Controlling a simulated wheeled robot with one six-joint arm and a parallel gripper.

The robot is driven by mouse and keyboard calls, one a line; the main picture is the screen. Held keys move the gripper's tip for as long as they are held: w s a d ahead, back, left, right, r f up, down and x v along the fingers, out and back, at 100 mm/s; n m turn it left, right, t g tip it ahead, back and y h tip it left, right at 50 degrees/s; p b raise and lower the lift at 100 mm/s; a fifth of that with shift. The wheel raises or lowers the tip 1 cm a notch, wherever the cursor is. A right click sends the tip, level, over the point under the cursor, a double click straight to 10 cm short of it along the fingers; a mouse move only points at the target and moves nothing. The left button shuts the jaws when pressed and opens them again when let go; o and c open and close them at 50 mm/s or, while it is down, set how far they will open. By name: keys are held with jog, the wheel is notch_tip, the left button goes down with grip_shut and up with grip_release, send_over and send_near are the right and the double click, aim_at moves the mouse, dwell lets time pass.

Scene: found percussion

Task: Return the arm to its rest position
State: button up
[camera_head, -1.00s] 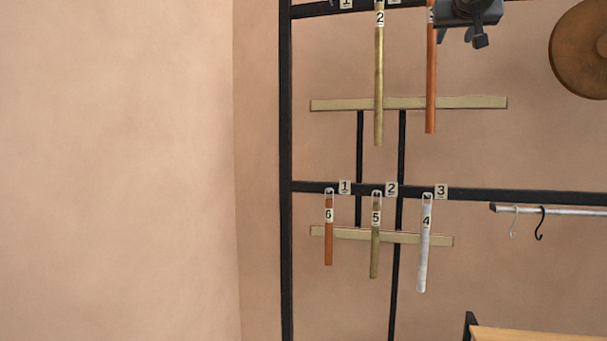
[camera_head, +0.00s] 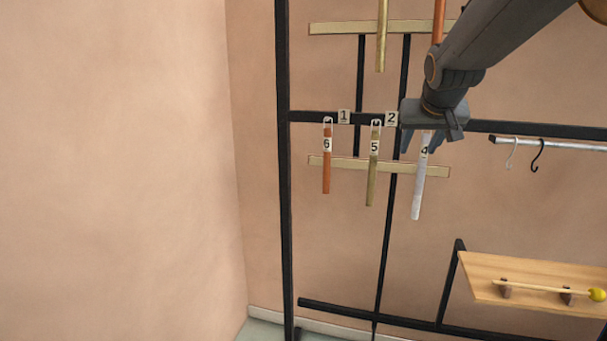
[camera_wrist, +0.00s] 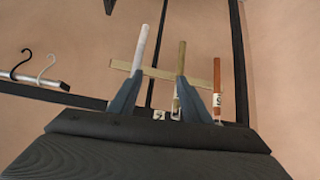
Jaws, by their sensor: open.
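My gripper (camera_head: 421,143) is in front of the lower bar of the black rack, at the white tube (camera_head: 418,195) labelled 4, and covers its top in the head view. In the wrist view my gripper (camera_wrist: 155,98) has its two fingers spread apart. The white tube (camera_wrist: 140,48) and the olive tube (camera_wrist: 182,60) show beyond the fingers, and no tube is clearly held. Whether a finger touches a tube cannot be told. My arm comes in from the upper right.
The olive tube 5 (camera_head: 373,175) and orange tube 6 (camera_head: 327,170) hang to the left on the black rack (camera_head: 283,200). A rail with hooks (camera_head: 537,155) is right of my gripper. A wooden shelf (camera_head: 520,275) holds a yellow-tipped mallet (camera_head: 550,289). The left wall side is clear.

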jog(key=s+a+f+g+y, duration=0.1)
jog(key=s+a+f+g, duration=0.2)
jog(key=s+f, duration=1.1)
jog(key=s+a+f+n+g, duration=0.1)
jog(key=s+a+f+g, duration=0.3)
jog(key=s+f, duration=1)
jog(key=shift+a+f+n+g+y+b, duration=0.3)
jog(key=shift+a+f+y+b, duration=0.1)
jog(key=shift+a+f, duration=0.35)
